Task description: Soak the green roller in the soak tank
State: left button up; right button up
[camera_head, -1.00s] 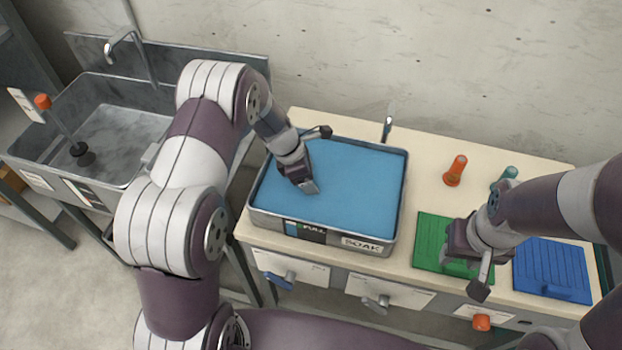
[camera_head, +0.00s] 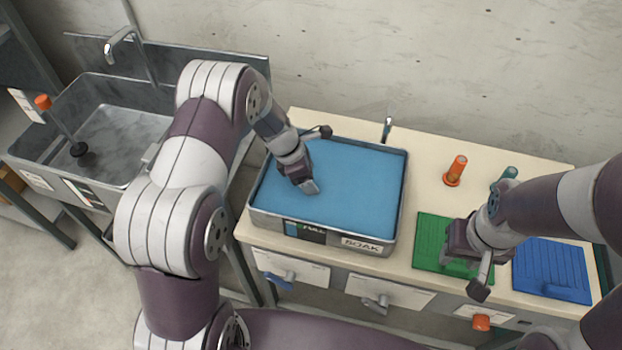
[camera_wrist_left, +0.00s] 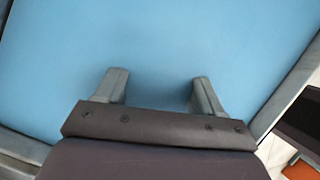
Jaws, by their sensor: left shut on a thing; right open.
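The soak tank (camera_head: 394,230) is a grey metal tank labelled SOAK, full of opaque blue liquid. My left gripper (camera_head: 309,188) points down into the liquid, left of the tank's middle. In the left wrist view its two fingers (camera_wrist_left: 155,92) stand apart, with their tips at or under the blue surface. What they are shut on, taken as the green roller, is hidden under the liquid. My right gripper (camera_head: 470,262) is open over the green tray (camera_head: 428,240), with nothing seen in it.
A blue tray (camera_head: 552,268) lies right of the green one. An orange-handled thing (camera_head: 455,171) and a teal-handled one (camera_head: 506,175) stand behind the trays. A metal sink (camera_head: 112,130) with a tap is at the left. A small tap (camera_head: 387,128) rises behind the tank.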

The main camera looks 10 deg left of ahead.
pick_arm(q)
notch_tip(320, 180, up, 12)
jog(key=p, duration=1)
jog(key=shift+f+p, duration=0.15)
jog(key=shift+p, duration=0.2)
notch_tip(320, 180, down, 11)
jog(key=b, duration=1)
jog(key=shift+f+b, duration=0.3)
jog(key=shift+f, duration=0.05)
dwell(4.3)
